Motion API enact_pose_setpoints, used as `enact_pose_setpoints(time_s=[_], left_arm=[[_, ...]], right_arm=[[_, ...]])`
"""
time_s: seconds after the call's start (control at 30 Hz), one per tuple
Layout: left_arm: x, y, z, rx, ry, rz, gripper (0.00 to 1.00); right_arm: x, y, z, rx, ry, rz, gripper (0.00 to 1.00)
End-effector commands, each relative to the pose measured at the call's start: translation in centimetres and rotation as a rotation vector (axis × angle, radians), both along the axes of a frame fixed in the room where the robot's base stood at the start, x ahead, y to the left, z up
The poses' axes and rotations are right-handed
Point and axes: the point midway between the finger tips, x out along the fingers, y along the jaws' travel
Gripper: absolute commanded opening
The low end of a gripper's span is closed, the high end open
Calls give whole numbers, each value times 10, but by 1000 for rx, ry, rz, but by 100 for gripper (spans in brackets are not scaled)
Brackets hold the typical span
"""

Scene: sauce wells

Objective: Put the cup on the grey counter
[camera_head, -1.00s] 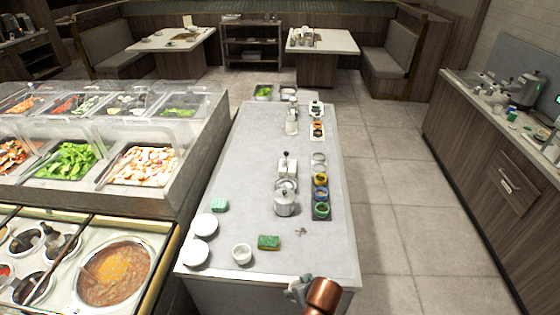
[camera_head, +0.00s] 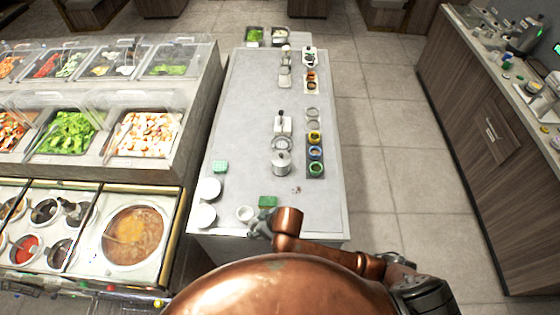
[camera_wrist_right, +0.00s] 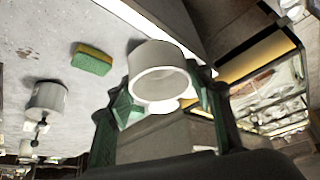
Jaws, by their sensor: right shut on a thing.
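The small white cup (camera_head: 245,213) is at the near end of the grey counter (camera_head: 240,150), between a stack-like pair of white plates and a green sponge. My right gripper (camera_head: 260,226) is at the cup, partly hidden behind my copper arm. In the right wrist view the white cup (camera_wrist_right: 160,72) sits between the two green-padded fingers of my right gripper (camera_wrist_right: 165,100), which is shut on it. The cup's open mouth faces the camera. I cannot tell whether its base touches the counter (camera_wrist_right: 110,25). My left gripper is not in view.
White plates (camera_head: 208,190) lie left of the cup, and a green sponge (camera_head: 267,201) lies right of it. A metal pot (camera_head: 281,163) and sauce wells (camera_head: 315,153) stand farther back. A food bar (camera_head: 185,150) borders the left.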

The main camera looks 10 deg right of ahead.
Motion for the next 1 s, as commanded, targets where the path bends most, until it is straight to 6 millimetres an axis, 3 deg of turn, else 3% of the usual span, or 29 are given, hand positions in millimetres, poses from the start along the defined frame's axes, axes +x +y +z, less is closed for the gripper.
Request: enact_pose_setpoints(time_s=[0.1, 0.23, 0.47, 0.6, 1.0], left_arm=[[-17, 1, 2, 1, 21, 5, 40], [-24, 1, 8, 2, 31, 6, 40], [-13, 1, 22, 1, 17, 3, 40], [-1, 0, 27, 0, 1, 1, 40], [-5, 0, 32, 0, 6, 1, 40]], right_arm=[[8, -13, -6, -5, 1, -5, 22], [24, -37, -17, -7, 1, -7, 22], [54, -81, -41, -6, 0, -7, 22], [65, -97, -69, -4, 3, -5, 22], [79, -116, -108, -1, 3, -4, 22]])
